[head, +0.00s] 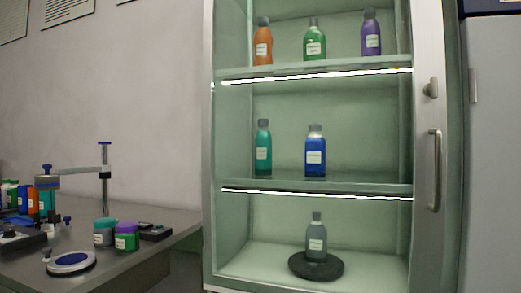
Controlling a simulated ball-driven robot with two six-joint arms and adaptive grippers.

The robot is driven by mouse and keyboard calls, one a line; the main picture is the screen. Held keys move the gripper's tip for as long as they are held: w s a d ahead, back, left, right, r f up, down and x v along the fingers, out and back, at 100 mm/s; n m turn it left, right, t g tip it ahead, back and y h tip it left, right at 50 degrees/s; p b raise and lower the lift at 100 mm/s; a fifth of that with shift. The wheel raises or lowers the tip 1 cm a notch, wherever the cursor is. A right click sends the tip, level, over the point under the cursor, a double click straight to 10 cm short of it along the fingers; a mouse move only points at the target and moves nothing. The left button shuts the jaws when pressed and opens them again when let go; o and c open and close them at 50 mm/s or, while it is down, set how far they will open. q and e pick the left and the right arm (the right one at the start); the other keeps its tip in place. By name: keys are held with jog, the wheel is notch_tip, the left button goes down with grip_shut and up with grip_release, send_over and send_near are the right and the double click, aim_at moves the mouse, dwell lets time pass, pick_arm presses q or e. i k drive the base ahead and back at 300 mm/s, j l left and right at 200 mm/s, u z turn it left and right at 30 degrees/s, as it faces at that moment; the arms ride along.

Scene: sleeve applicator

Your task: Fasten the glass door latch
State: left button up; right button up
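A tall cabinet with a pale metal frame (427,30) stands at the centre right, and its shelves and bottles show behind what looks like a glass door. The door looks closed, but I cannot tell whether a small gap is left. A small grey latch knob (431,89) sits on the right frame. A vertical bar handle (434,170) is below it. I cannot tell from here whether the latch is turned or fastened. Neither of my grippers shows in the head view.
Several bottles, such as an orange one (263,42) and a blue one (315,152), stand on the shelves. A grey bottle (316,238) stands on a dark round base (316,266). A workbench (150,238) with jars is at left. A grey cabinet (497,150) stands close at right.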

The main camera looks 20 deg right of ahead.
aim_at(431, 90)
jog(key=z, duration=1.45)
